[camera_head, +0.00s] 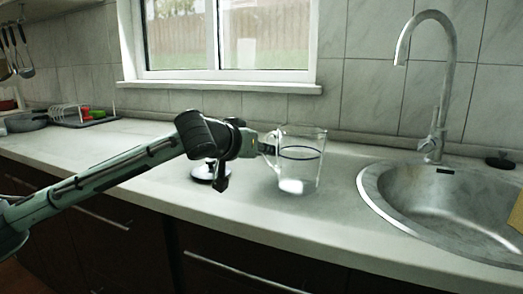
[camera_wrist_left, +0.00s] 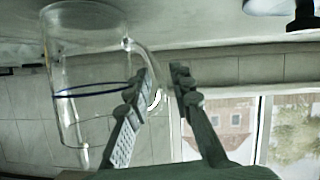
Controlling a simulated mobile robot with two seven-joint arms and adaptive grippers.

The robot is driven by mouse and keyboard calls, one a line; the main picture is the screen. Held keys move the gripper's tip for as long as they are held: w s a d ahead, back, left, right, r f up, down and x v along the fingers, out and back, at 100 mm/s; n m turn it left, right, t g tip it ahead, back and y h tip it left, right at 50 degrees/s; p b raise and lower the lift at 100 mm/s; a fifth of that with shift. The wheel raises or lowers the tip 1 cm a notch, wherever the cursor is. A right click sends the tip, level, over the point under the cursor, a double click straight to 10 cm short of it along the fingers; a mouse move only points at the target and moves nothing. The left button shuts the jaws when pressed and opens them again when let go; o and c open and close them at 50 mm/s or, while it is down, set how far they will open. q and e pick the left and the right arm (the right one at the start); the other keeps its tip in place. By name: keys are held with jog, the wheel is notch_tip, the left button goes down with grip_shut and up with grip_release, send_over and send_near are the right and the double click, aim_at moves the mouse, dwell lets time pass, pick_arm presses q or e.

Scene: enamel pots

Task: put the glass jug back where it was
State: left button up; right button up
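The clear glass jug (camera_head: 301,160) with a dark ring around it stands upright on the counter, left of the sink. It also shows upside down in the left wrist view (camera_wrist_left: 88,75), left of the fingers. My left gripper (camera_head: 264,147) is at the jug's handle side. In the left wrist view my left gripper (camera_wrist_left: 162,75) has its fingers apart, with the jug's handle (camera_wrist_left: 155,96) in the gap and space beside the right-hand finger. My right gripper is not in view.
A round steel sink (camera_head: 440,205) with a tall tap (camera_head: 443,90) is right of the jug. A dish rack (camera_head: 72,115) stands at the far left. The counter's front is clear.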

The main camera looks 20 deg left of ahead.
pick_arm(q)
jog(key=shift+o, duration=0.2)
jog(key=shift+r, duration=0.15)
jog(key=v, duration=1.2)
dwell(0.9)
